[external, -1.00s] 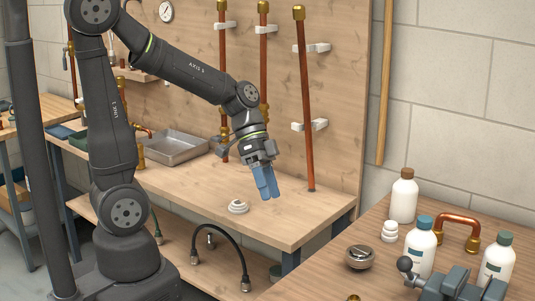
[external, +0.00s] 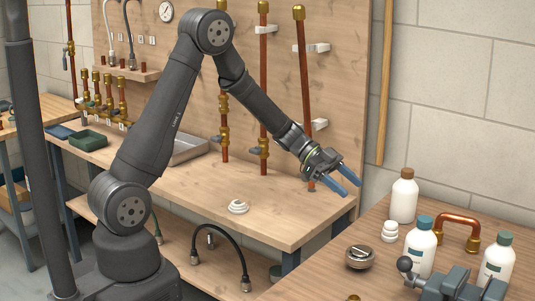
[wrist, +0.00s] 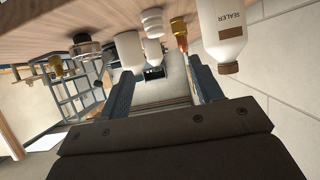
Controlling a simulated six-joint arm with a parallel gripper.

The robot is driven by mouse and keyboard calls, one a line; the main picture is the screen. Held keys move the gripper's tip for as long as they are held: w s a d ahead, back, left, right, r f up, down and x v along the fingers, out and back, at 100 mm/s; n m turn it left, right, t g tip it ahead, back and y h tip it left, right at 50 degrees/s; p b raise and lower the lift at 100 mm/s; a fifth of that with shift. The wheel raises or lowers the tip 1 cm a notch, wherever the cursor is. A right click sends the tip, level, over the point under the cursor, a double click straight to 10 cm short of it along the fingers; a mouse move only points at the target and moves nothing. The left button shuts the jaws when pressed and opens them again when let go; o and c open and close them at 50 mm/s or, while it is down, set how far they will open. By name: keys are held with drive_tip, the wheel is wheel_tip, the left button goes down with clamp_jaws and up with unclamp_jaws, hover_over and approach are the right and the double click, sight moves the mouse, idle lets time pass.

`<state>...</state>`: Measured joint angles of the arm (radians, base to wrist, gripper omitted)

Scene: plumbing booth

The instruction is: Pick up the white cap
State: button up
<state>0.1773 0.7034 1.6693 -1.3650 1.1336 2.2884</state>
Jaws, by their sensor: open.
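Two white ribbed pieces could be the white cap. One low, stepped white piece (external: 238,207) lies on the wooden workbench, left of my gripper. A taller stacked white piece (external: 390,231) stands on the right-hand table beside the bottles. That one also shows in the wrist view (wrist: 152,23), upside down between a white bottle and a copper fitting, beyond the fingers. My gripper (external: 352,187) is open and empty, with blue fingers, above the right end of the workbench and pointing toward the right-hand table.
A brown-capped bottle (external: 403,197), a blue-capped bottle (external: 421,247) and a green-capped bottle (external: 497,258) crowd the right-hand table. A copper bend (external: 460,226), round metal piece (external: 361,257) and vise (external: 450,284) are there too. Upright copper pipes (external: 305,95) stand behind my arm.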

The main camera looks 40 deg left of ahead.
sight(388, 222)
drive_tip(key=x, duration=1.1)
drive_tip(key=shift+s, duration=0.1)
drive_tip(key=x, duration=0.5)
drive_tip(key=shift+s+d, duration=0.15)
drive_tip(key=shift+s, duration=0.15)
drive_tip(key=c, duration=1)
